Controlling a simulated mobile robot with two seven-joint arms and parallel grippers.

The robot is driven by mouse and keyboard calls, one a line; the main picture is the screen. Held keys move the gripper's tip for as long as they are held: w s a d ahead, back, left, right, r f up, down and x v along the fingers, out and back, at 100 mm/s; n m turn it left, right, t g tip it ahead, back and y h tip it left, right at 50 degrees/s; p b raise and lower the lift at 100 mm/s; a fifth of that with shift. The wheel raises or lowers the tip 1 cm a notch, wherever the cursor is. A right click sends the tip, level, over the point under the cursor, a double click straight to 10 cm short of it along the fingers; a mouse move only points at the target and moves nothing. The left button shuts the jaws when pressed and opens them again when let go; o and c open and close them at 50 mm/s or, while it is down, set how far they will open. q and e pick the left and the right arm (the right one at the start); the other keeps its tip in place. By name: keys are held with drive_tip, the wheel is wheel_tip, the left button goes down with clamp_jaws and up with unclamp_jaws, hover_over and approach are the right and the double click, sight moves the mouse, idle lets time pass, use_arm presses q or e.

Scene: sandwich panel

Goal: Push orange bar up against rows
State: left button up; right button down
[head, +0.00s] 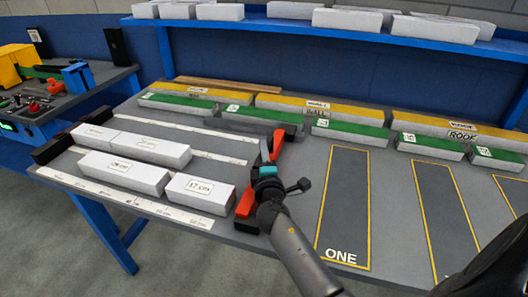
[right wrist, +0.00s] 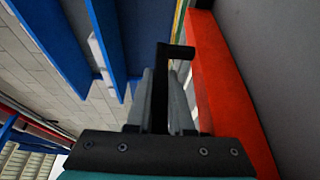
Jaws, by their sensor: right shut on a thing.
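The orange bar (head: 246,204) lies across the table at the right end of the rows; its far end shows beyond my gripper. My right gripper (head: 266,160) is over the bar's middle, shut on a black handle (right wrist: 162,85) beside the orange bar in the right wrist view (right wrist: 222,95). The front row has two white blocks (head: 125,172), the right one marked 17 cm (head: 200,194), its end close to the bar; contact is unclear. The back row (head: 150,148) ends well left of the bar, with a gap between. My left gripper is not in view.
A black stop (head: 52,150) stands at the rows' left end. Green and yellow topped blocks (head: 348,129) line the table's back. Outlined slots, one marked ONE (head: 343,205), lie to the right. A blue shelf (head: 330,32) with white blocks is above.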

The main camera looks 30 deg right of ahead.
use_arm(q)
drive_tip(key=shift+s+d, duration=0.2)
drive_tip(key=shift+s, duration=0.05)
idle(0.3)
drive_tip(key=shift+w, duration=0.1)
